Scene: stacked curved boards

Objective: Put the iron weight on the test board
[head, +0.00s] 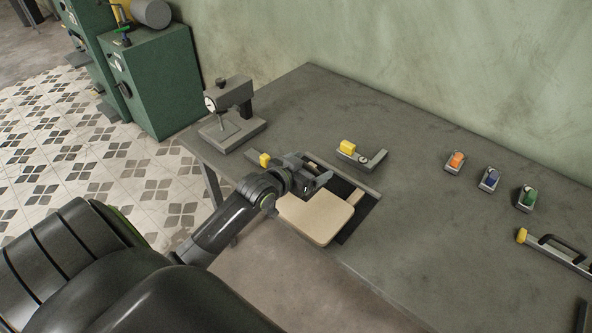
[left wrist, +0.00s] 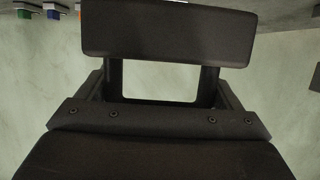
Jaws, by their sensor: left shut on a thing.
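My left gripper (head: 318,183) is over the back part of the test board, shut on a dark grey thing that looks like the iron weight. The two are hard to tell apart in the head view, and I cannot tell whether the weight touches the board. The test board (head: 316,222) is a pale, rounded board lying at the table's front edge over a dark strip. Dark gripper parts (left wrist: 165,120) and a dark block fill the left wrist view; its outline against the gripper is unclear. My right gripper is out of view.
A dial gauge (head: 232,106) stands at the table's left end. A steel piece with a yellow block (head: 347,147) lies behind the board. Orange (head: 456,160), blue (head: 490,178) and green (head: 528,197) pieces sit at right, near a bar with a handle (head: 556,250). The middle of the table (head: 420,210) is clear.

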